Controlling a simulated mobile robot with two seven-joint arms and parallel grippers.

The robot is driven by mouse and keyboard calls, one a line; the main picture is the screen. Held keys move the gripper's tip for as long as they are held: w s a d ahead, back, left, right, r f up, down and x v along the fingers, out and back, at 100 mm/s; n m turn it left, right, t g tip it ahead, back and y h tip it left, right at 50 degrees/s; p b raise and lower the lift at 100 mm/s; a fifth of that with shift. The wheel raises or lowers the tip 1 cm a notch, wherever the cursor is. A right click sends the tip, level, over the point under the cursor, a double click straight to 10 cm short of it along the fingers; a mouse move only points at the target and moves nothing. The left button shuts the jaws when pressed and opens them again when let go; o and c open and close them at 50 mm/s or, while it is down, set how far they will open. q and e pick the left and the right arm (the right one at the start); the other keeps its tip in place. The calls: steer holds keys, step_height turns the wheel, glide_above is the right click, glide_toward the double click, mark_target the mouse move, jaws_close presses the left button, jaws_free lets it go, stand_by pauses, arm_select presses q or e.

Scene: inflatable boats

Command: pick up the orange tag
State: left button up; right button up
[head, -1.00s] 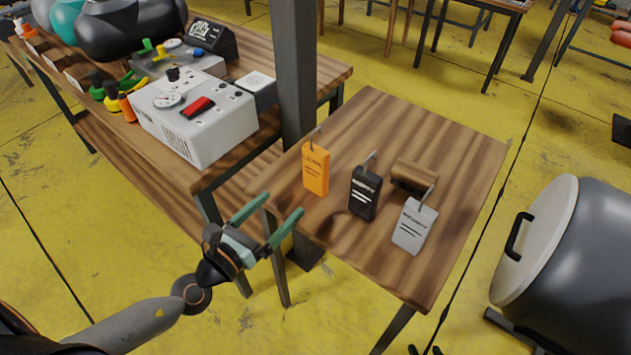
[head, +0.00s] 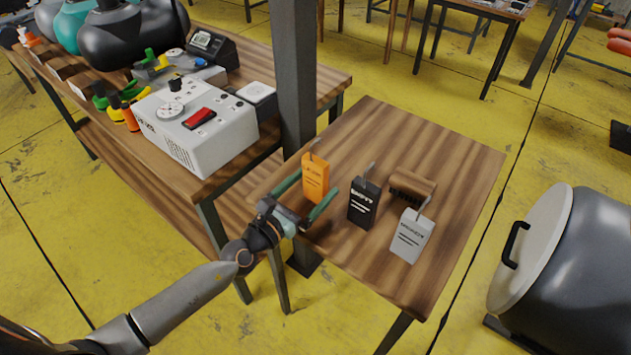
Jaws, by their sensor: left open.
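The orange tag (head: 315,180) stands upright at the left side of the small wooden table (head: 440,150), with a thin hook at its top. My left gripper (head: 311,193) is open with its green fingers on either side of the tag, one to its left and one to its right. I cannot tell whether either finger touches it. A black tag (head: 363,203) and a grey tag (head: 411,237) stand to the right on the same table. My right gripper is not in view.
A small brown wooden block (head: 412,186) lies behind the black and grey tags. A dark post (head: 296,75) rises just behind the table's left corner. A workbench with a white control box (head: 205,135) is at left. A large grey drum (head: 575,265) is at right.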

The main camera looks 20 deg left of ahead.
arm_select(q)
steer(key=shift+x, duration=1.1)
steer(key=c, duration=1.4)
steer(key=shift+r, duration=0.1)
